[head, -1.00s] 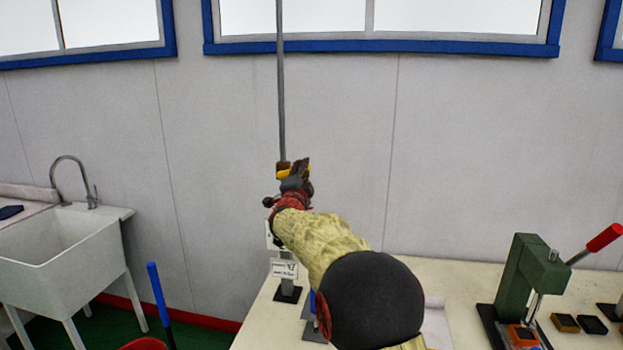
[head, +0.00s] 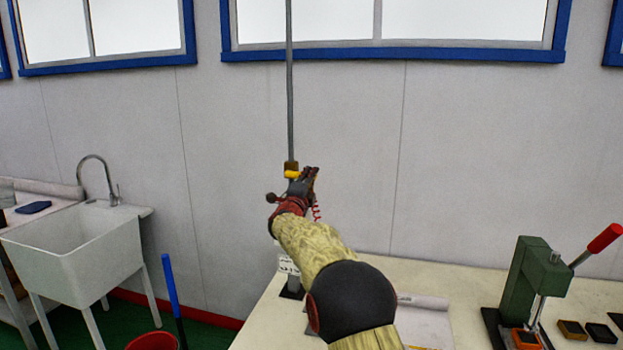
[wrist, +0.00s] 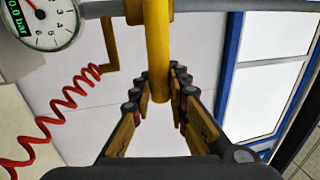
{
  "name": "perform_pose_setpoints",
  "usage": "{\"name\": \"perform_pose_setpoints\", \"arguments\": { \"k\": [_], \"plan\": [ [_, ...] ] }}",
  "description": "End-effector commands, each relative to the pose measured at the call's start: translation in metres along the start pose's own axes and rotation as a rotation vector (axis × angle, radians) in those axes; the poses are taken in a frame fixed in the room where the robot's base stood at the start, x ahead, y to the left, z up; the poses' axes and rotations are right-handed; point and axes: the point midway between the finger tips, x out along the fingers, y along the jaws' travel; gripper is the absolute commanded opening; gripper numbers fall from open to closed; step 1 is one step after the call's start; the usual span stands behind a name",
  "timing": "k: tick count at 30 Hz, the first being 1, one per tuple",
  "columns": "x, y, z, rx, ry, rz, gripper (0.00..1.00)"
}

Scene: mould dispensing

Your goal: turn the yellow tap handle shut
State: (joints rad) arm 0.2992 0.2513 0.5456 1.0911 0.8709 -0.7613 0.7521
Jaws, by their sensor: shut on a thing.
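The yellow tap handle (head: 292,174) sits at the foot of a thin grey vertical pipe (head: 289,100) in the head view. In the wrist view the yellow handle (wrist: 158,60) sticks out crosswise from the grey pipe, which runs along the top of the picture. My gripper (wrist: 165,95) is shut on the handle, with one finger on each side of its end. In the head view my gripper (head: 305,178) is just right of the pipe and hides part of the handle.
A pressure gauge (wrist: 48,18) and a red coiled hose (wrist: 58,112) are close beside the tap. The bench (head: 455,262) below carries a green press (head: 535,282) at right. A white sink (head: 75,250) stands at left.

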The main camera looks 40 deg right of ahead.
Motion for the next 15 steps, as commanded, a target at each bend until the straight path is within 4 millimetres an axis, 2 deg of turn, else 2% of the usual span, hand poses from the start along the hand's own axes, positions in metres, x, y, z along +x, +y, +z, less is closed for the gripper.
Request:
{"name": "perform_pose_setpoints", "arguments": {
  "k": [4, 5, 13, 15],
  "plan": [
    [-0.0002, 0.0033, -0.0003, 0.001, 0.0, 0.005, 0.0],
    [-0.0002, 0.0034, -0.0003, 0.001, 0.0, 0.005, 0.18],
    [-0.0002, 0.0022, -0.0003, 0.0, 0.0, 0.003, 0.33],
    [-0.0002, 0.0019, -0.0003, 0.0, 0.0, 0.003, 0.35]
  ]
}}
